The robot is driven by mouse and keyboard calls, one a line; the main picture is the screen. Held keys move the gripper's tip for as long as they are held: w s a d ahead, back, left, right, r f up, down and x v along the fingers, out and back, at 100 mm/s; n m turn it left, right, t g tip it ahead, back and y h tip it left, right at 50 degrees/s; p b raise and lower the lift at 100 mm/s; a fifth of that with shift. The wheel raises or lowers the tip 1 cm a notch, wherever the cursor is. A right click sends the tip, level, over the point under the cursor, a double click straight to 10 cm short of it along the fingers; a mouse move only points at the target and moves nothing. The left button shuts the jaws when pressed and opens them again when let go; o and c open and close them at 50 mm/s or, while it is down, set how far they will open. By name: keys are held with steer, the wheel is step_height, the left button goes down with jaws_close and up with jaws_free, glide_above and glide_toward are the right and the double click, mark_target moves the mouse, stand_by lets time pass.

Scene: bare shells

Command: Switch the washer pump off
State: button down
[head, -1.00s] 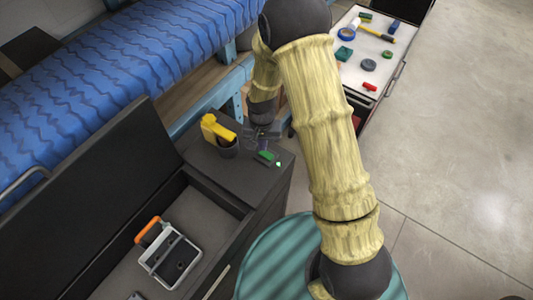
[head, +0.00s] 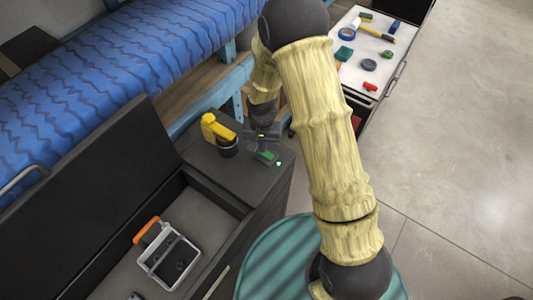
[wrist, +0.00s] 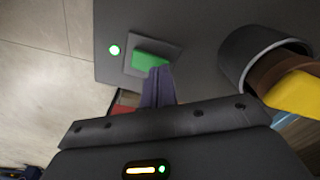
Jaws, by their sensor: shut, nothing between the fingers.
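The washer pump switch is a green rocker (wrist: 150,60) on a dark square plate, on the dark grey top of a cabinet. A small lamp (wrist: 114,50) beside it glows green, and it also shows in the head view (head: 279,163). My gripper (wrist: 159,72) is shut and empty, its purple fingers together. The fingertips overlap the near edge of the green rocker in the wrist view; I cannot tell whether they touch it. In the head view my gripper (head: 265,148) is right over the switch and hides part of it.
A dark cup (wrist: 250,58) holding a yellow tool (wrist: 298,95) stands close beside the switch. In the head view, an open bin (head: 215,210) holds an orange-handled caddy (head: 158,255). A blue brush roller (head: 120,70) lies behind. A tool cart (head: 375,55) stands at the back right.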

steer(key=shift+f, duration=0.35)
stand_by(0.3)
steer(key=shift+r+p, duration=2.2)
steer(key=shift+r, duration=1.3)
steer(key=s+d+r+n+t+b, duration=0.1)
steer(key=s+d+r+t+b, duration=0.1)
steer(key=s+d+r+b, duration=0.4)
steer(key=s+d+r, duration=0.5)
steer(key=s+d, duration=0.1)
steer(key=d, duration=0.1)
steer(key=shift+s+d+r+n+t, duration=0.2)
steer(key=shift+s+d+n+t, duration=0.05)
steer(key=shift+d+n+t, duration=0.05)
